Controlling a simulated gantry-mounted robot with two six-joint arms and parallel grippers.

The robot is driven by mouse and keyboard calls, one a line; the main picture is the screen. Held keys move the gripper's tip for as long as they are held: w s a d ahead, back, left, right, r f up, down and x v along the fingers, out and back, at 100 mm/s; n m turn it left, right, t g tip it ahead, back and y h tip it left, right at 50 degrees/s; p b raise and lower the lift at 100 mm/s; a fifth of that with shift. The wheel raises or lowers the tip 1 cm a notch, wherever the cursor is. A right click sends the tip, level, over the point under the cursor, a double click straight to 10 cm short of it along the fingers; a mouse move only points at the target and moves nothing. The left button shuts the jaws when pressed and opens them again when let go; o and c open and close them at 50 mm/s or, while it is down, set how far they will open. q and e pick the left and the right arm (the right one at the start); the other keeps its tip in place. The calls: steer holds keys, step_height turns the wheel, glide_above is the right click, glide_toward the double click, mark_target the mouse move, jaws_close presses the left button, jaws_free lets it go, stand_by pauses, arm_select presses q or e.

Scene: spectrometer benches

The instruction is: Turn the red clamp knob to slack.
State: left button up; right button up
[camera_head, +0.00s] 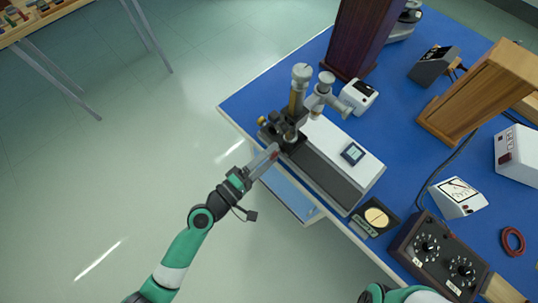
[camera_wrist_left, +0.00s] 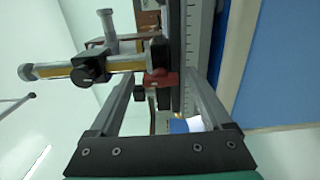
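The red clamp knob (camera_wrist_left: 161,79) shows in the left wrist view, below the black clamp of a brass and grey telescope-like instrument (camera_wrist_left: 120,68). My left gripper (camera_wrist_left: 162,82) is open, with one finger on each side of the knob and a visible gap on each side. In the head view the left gripper (camera_head: 270,158) reaches the near left end of the instrument, and only a small red patch of the knob (camera_head: 275,154) shows between the fingers. My right gripper is out of view.
The instrument stands on a white-topped grey box (camera_head: 338,150) at the blue table's edge.

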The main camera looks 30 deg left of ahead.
arm_select(q)
steer(key=shift+s, duration=0.1)
steer(key=b+v, duration=0.1)
steer(key=v, duration=1)
steer(key=shift+s+b, duration=0.2)
steer(key=shift+b, duration=0.15)
steer(key=shift+a, duration=0.1)
